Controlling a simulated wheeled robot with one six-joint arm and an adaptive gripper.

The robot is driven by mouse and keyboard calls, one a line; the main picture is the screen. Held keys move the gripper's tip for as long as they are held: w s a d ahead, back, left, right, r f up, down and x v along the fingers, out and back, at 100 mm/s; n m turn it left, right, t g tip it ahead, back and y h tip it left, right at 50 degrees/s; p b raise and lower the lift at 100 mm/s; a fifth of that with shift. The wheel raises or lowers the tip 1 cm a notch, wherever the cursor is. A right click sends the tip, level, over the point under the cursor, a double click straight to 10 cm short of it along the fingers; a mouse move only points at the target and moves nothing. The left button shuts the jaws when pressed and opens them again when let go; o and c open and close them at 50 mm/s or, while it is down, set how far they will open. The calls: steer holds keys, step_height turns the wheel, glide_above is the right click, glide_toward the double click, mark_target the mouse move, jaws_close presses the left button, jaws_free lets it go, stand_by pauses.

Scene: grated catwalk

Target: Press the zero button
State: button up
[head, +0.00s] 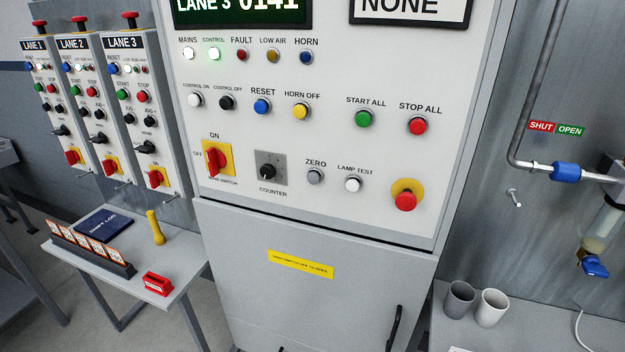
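The zero button (315,176) is a small grey round button in a metal ring on the white control panel (330,215), under the label ZERO. It sits between the black counter knob (268,171) on its left and the white lamp test button (353,184) on its right. The display at the top reads LANE 3 and 0141. My gripper is not in view.
A red emergency stop (405,200) and red main switch (215,160) flank the lower row. Three lane boxes (85,110) hang at left. A small table (185,265) with a yellow-handled item (155,228) stands below them. Two cups (490,308) sit at lower right.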

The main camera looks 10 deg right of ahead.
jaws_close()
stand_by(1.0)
